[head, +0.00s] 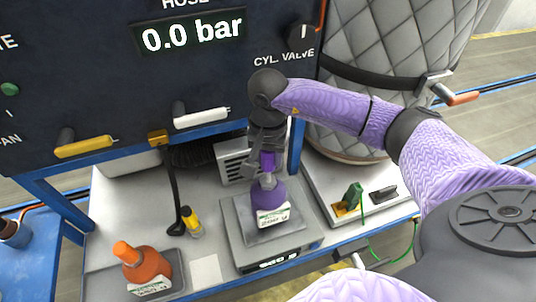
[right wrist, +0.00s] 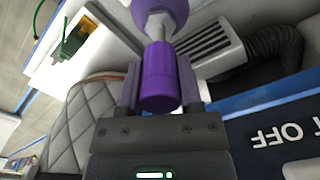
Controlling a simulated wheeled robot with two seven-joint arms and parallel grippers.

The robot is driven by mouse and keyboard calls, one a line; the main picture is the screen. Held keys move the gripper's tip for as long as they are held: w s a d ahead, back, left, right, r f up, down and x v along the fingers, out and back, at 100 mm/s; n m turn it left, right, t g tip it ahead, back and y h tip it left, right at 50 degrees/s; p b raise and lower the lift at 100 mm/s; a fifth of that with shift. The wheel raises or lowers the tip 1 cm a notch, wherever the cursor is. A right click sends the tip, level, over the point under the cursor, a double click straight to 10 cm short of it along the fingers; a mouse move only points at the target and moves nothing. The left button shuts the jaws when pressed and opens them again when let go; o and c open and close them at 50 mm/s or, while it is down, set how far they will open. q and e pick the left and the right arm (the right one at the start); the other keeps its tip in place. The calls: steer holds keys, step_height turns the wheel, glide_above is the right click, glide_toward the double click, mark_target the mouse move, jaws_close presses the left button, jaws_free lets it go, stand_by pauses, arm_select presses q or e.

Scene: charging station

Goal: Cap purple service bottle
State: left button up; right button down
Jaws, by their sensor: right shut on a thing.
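The purple service bottle (head: 268,196) stands upright on a scale (head: 262,234), with a white label on its front and a pale grey neck. My right gripper (head: 267,158) is directly above it, shut on a purple cap (right wrist: 160,78). In the right wrist view the cap sits between the two fingers (right wrist: 160,90), in line with the bottle's grey neck (right wrist: 158,24). The cap's end meets or nearly meets the neck; I cannot tell whether it is seated. The bottle's purple body (right wrist: 160,5) shows at the top edge there. My left gripper is not in view.
An orange bottle (head: 145,266) stands at the front left of the bench. A small yellow-and-black item (head: 191,222) lies near it. The dark panel (head: 110,70) with valve handles rises behind.

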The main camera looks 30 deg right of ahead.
mark_target(268, 169)
stand_by(0.5)
steer(key=shift+f+b, duration=2.65)
steer(key=shift+b, duration=0.05)
steer(key=shift+c, duration=0.9)
jaws_free()
steer(key=shift+r, duration=0.25)
step_height(268, 169, up, 9)
steer(key=shift+r, duration=0.25)
